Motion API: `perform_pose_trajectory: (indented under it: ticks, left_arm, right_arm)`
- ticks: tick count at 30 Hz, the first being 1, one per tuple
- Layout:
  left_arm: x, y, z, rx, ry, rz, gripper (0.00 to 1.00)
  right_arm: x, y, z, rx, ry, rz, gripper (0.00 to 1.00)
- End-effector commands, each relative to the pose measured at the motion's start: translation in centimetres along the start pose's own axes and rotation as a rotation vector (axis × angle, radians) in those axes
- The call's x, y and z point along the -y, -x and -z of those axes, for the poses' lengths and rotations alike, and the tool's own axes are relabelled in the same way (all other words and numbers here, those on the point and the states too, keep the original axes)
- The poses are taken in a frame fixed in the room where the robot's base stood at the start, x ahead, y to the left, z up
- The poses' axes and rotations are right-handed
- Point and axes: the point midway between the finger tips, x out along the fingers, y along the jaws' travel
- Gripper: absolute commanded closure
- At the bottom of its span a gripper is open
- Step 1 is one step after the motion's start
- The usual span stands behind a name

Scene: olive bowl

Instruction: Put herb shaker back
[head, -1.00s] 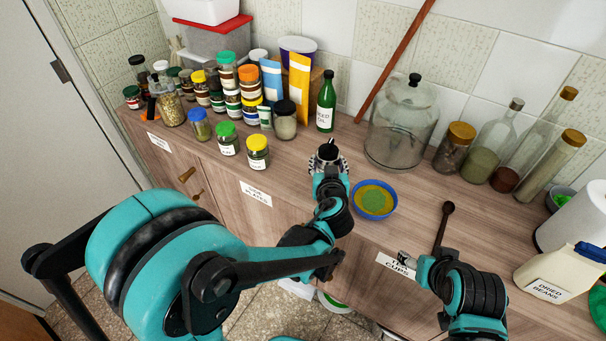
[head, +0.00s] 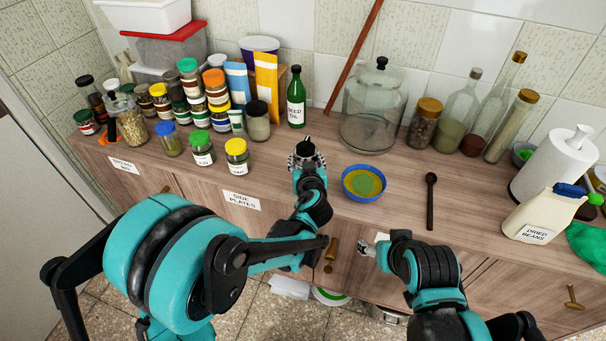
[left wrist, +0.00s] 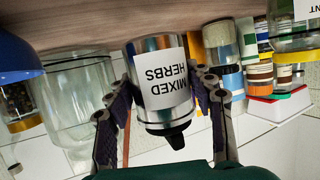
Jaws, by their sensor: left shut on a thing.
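In the head view the gripper (head: 306,160) is above the counter, left of the blue bowl (head: 350,192). The shaker's dark cap (head: 305,147) shows there, with its body mostly hidden by the gripper. I cannot tell whether its base touches the counter. My right gripper (head: 368,247) is by the counter front; its jaws are unclear.
Yellow-capped (head: 237,157) and green-capped jars (head: 202,149) stand left of the shaker. A dark-lidded jar (head: 258,121) and green oil bottle (head: 296,98) stand behind. A glass jar (head: 373,112) is behind the bowl. A dark spoon (head: 431,205) lies right of it.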

Motion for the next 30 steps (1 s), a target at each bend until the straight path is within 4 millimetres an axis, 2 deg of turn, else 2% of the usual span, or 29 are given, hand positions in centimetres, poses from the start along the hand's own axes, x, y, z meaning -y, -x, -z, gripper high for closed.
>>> perform_pose_trajectory:
  ticks: [5,12,23,24,26,30]
  left_arm:
    - [0.6,-0.5,-0.8,-0.001,-0.001,-0.001,0.85]
    - [0.6,-1.7,-4.1,-0.001,-0.001,-0.001,0.85]
    - [0.6,-1.7,-4.2,-0.001,-0.001,-0.001,0.85]
    - [0.6,-1.7,-4.3,-0.001,-0.001,-0.001,0.44]
    - [0.6,-1.7,-4.2,-0.001,-0.001,-0.001,0.28]
    - [0.6,-1.7,-4.2,-0.001,-0.001,-0.001,0.26]
  right_arm:
    - [0.0,-0.5,-0.3,0.0,0.0,0.0,0.35]
    - [0.0,-2.2,-1.6,0.0,0.0,0.0,0.35]
    - [0.0,-2.0,-1.4,0.0,0.0,0.0,0.35]
    - [0.0,-2.0,-1.4,0.0,0.0,0.0,0.35]
    - [0.0,-2.0,-1.4,0.0,0.0,0.0,0.35]
    - [0.0,-2.0,-1.4,0.0,0.0,0.0,0.35]
